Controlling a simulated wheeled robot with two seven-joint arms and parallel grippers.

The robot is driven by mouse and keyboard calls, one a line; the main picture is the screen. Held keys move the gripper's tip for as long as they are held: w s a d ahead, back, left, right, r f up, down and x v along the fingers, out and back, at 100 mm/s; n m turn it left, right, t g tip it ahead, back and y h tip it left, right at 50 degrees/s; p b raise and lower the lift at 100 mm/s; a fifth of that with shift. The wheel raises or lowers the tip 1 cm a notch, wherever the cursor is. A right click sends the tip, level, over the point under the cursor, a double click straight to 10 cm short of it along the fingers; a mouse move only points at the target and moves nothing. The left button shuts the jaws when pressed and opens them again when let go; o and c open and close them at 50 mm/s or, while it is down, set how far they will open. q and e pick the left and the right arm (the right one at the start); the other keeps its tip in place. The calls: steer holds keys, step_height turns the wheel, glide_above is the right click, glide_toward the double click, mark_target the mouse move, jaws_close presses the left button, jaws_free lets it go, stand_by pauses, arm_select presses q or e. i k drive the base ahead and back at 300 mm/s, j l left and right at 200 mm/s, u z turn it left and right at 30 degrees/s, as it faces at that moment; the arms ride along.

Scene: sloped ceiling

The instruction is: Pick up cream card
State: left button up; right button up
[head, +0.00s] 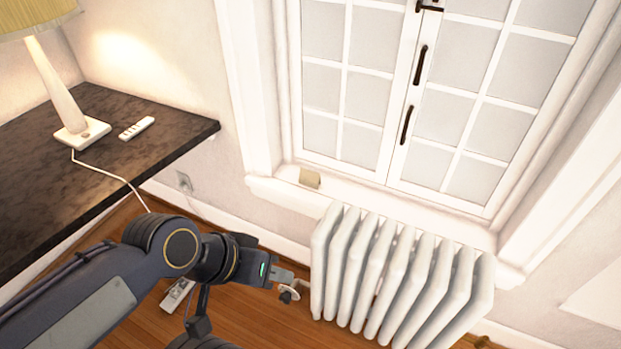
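A small cream card (310,178) stands on the white window sill (350,199), near its left end and close to the window frame. My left gripper (291,279) is below and slightly left of the card in the picture, apart from it, beside the left end of the radiator. It is seen from above and small, so I cannot tell whether its fingers are open or shut. The card is fully visible. My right gripper is not in view.
A white radiator (388,270) stands under the sill. A dark table (60,190) on the left holds a lamp (62,90) and a white remote-like object (137,128). A pale object (177,295) lies on the wooden floor. The sill right of the card is clear.

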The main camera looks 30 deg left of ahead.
mark_target(308, 177)
steer(key=j+u, duration=0.15)
steer(key=u, duration=1.35)
steer(key=i+u, duration=0.2)
steer(key=i, duration=0.9)
